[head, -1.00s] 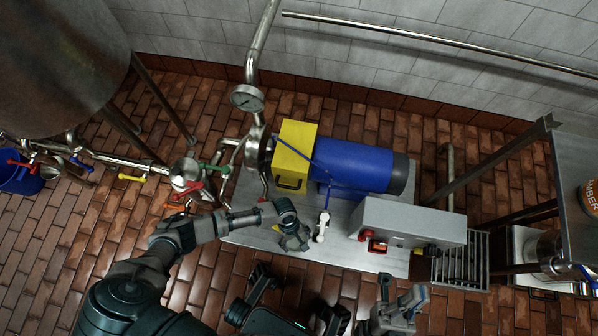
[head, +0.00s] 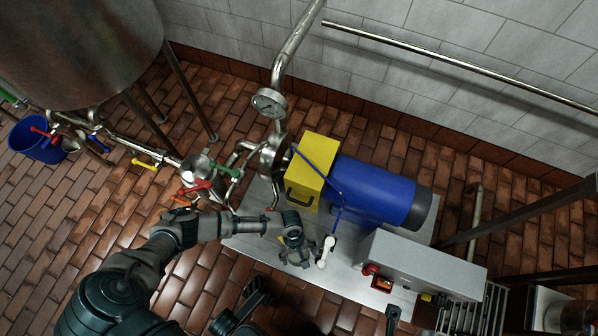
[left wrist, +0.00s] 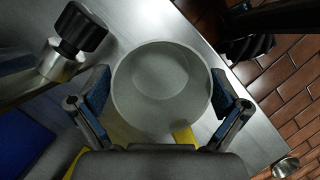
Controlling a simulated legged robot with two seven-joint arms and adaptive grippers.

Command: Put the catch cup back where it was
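The catch cup (left wrist: 162,90) is a round, pale grey, open-topped cup. In the left wrist view it fills the gap between the blue-padded fingers of my left gripper (left wrist: 163,95), with a pad against each side. In the head view my left gripper (head: 297,252) is low over the steel base plate (head: 262,243), and the cup cannot be made out there. A yellow patch (left wrist: 185,137) shows partly from under the cup; whether the cup touches the plate is unclear. My right gripper (head: 392,314) is mostly cut off at the bottom edge.
A white-topped fitting (head: 327,247) stands just right of my left gripper. A black knob on a metal body (left wrist: 79,30) is near the cup. The yellow box (head: 313,172), blue motor (head: 372,192) and grey control box (head: 425,263) stand behind and to the right.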

